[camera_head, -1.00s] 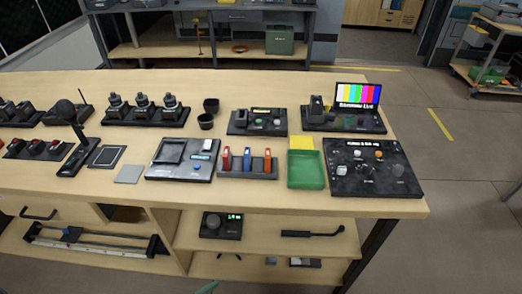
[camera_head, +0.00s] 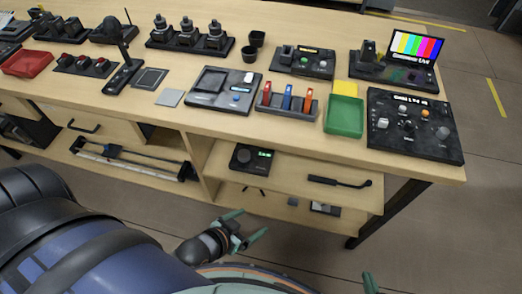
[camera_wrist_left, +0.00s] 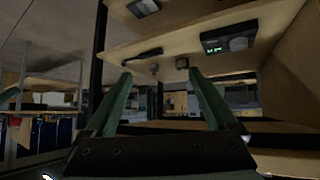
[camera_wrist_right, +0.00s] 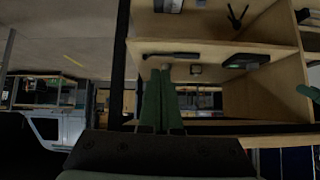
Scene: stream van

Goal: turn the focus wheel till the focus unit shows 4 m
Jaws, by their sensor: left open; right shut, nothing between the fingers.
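The focus unit (camera_head: 251,157) is a dark box with a lit green display and a round dark wheel (camera_head: 243,155). It stands on the upper shelf under the table. It also shows in the left wrist view (camera_wrist_left: 228,42) and the right wrist view (camera_wrist_right: 245,61). The display's figures are too small to read. My left gripper (camera_head: 252,225) is open and empty in front of the shelves, below and apart from the unit; its spread fingers show in the left wrist view (camera_wrist_left: 163,85). My right gripper (camera_wrist_right: 160,78) is shut and empty; only a fingertip (camera_head: 370,284) shows in the head view.
A black handled tool (camera_head: 338,182) lies on the same shelf, right of the unit. A vertical divider (camera_head: 205,165) stands to its left. The tabletop above holds a green tray (camera_head: 345,130), a control panel (camera_head: 415,140) and other gear. Floor in front is clear.

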